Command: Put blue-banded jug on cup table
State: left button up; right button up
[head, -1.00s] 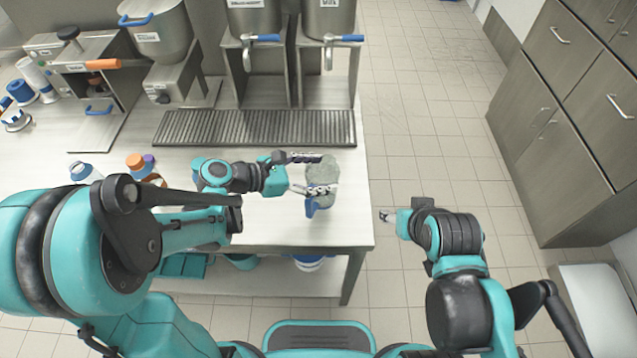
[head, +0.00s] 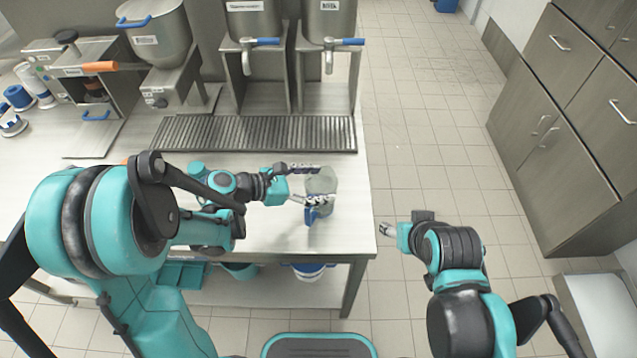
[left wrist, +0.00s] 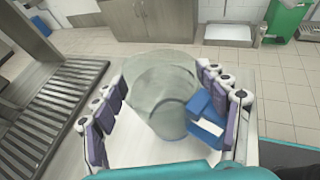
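The blue-banded jug (head: 322,182) is a clear grey-green vessel with a blue part on its near side. It is at the right end of the counter (head: 345,235). It also shows in the middle of the left wrist view (left wrist: 160,85), with its blue handle at the lower right. My left gripper (head: 312,184) reaches it from the left. Its fingers lie spread on either side of the jug, and firm contact does not show. My right gripper (head: 386,229) is off the counter's right side, over the floor, apart from everything; its finger gap is too small to judge.
A ribbed drip tray (head: 255,134) and dispensers with blue taps (head: 335,42) stand behind the jug. Grey cabinets (head: 565,150) line the right wall. The tiled floor (head: 430,130) between is clear. A white surface (head: 592,305) shows at the lower right.

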pick_arm(q)
jog(key=shift+o, duration=1.2)
jog(key=shift+r, duration=0.1)
jog(key=shift+a+r+p, duration=0.2)
jog(key=shift+r+p, duration=0.05)
jog(key=shift+p, duration=0.05)
jog(key=s+a+r+m+t+y+p, duration=0.1)
jog(key=s+a+r+m+y, duration=0.2)
jog(key=s+a+m+y, duration=0.3)
jog(key=s+a+r+m+t+y+p, duration=0.1)
jog(key=s+a+r+m+y, duration=0.2)
jog(key=m, duration=1.3)
jog(key=s+a+y, duration=0.3)
jog(key=s+a, duration=0.2)
jog(key=a, duration=0.2)
jog(key=shift+s+a+r+m+y+p, duration=0.25)
jog(key=shift+a+m+y+p, duration=0.05)
jog(key=shift+a+p, duration=0.1)
